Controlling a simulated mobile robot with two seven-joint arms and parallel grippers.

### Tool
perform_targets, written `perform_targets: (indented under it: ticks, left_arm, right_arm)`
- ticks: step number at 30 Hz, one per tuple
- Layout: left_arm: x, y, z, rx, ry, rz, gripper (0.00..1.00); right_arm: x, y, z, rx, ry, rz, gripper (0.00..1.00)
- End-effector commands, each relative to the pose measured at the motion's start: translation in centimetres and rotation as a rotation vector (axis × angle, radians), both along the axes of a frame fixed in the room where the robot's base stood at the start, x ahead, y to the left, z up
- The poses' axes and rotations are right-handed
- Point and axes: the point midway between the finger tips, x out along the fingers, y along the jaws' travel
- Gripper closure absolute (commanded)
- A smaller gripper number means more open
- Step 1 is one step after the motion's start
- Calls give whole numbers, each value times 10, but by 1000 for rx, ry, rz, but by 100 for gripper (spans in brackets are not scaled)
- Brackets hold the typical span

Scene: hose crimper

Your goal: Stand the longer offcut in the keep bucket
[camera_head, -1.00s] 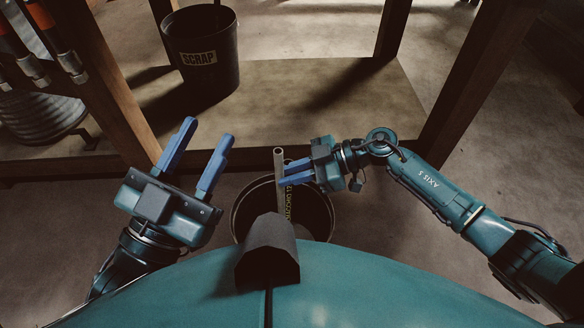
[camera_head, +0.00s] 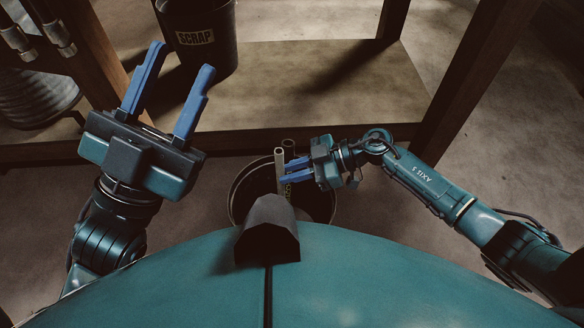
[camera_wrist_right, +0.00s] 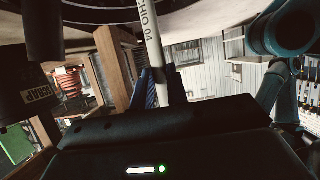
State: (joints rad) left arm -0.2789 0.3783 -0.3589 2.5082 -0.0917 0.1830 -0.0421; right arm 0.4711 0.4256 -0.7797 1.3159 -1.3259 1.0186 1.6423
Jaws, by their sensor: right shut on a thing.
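The dark keep bucket (camera_head: 236,192) stands on the floor in front of me, its near part hidden behind my body. Two tube ends show at its back rim: a pale tube (camera_head: 279,168) and a second tube end (camera_head: 288,146) just behind it. My right gripper (camera_head: 287,173) is at the tubes from the right, above the bucket. In the right wrist view its blue fingers (camera_wrist_right: 162,88) are shut around a pale lettered tube (camera_wrist_right: 152,35). I cannot tell which offcut is longer. My left gripper (camera_head: 178,78) is open and empty, left of the bucket.
A scrap bucket (camera_head: 200,50) stands on the low wooden shelf (camera_head: 330,95) of a bench. Bench legs (camera_head: 478,75) rise at right and left. A coiled grey hose (camera_head: 35,98) lies at far left. Floor right of the bucket is clear.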

Motion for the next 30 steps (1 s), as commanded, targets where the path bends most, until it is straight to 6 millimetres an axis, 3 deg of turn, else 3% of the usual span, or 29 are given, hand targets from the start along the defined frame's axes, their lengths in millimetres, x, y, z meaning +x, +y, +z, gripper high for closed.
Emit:
perform_targets:
  ticks: [11, 12, 21, 30]
  left_arm:
    - [1, 0, 2, 7, -19, 1, 63]
    - [1, 0, 2, 7, -18, 1, 63]
    - [2, 0, 0, 5, -11, 3, 63]
    - [2, 0, 2, 2, -6, 1, 63]
  right_arm:
    - [0, 0, -2, 1, -1, -1, 100]
    - [0, 0, -2, 1, -1, -1, 83]
    - [0, 0, -2, 1, -1, -1, 59]
    - [0, -4, 0, -2, 0, -1, 59]
